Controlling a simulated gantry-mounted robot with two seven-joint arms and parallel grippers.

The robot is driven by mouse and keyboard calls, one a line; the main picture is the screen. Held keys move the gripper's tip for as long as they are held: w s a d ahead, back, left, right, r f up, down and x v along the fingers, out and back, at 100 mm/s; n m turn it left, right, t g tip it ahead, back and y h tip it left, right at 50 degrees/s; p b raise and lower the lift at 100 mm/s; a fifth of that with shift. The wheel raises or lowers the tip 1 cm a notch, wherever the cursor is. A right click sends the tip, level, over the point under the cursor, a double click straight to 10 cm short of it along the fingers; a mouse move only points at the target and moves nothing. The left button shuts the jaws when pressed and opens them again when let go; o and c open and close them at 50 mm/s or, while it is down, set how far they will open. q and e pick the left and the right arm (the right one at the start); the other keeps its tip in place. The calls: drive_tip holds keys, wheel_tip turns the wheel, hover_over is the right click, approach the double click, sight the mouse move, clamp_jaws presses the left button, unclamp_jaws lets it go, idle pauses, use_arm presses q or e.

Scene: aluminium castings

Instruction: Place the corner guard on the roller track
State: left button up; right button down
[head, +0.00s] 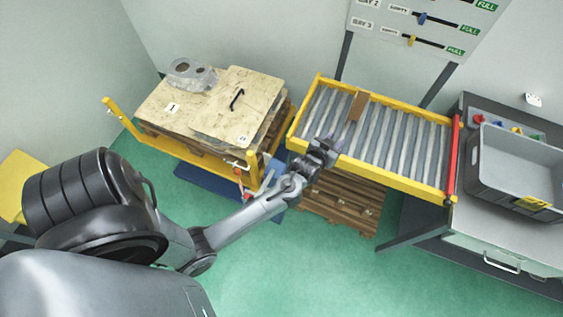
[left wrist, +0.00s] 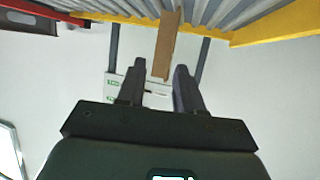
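The corner guard is a brown, narrow strip (head: 357,106) lying on the rollers of the yellow-framed roller track (head: 395,178), towards its left end. It runs roughly along the rollers. My left gripper (head: 328,147) is over the near left edge of the track, a little short of the guard. In the left wrist view the guard (left wrist: 167,45) shows beyond the fingertips, its end seen in the gap between them. The left fingers (left wrist: 158,72) are apart and nothing is clasped between them. My right gripper is not in view.
A yellow-posted pallet stand (head: 180,150) with stacked boards and a grey casting (head: 190,73) stands to the left. A red bar (head: 456,155) closes the track's right end. A grey bin (head: 520,185) sits on the bench at right. A sign board (head: 425,28) stands behind.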

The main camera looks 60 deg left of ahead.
use_arm(q)
drive_tip(key=s+d+r+m+g+h, duration=0.1)
drive_tip(key=s+d+m+g, duration=0.1)
drive_tip(key=s, duration=0.7)
drive_tip(key=s+d+r+m+g+h, duration=0.1)
drive_tip(key=s+d+g, duration=0.3)
drive_tip(key=s, duration=0.5)
drive_tip(key=s+d+r+m+g+h, duration=0.2)
drive_tip(key=s+d, duration=0.3)
drive_tip(key=s, duration=0.4)
drive_tip(key=shift+s+d+m+g+h, duration=0.25)
drive_tip(key=shift+s+m+g+h, duration=0.15)
drive_tip(key=shift+m+g, duration=0.15)
drive_tip(key=shift+r, duration=0.15)
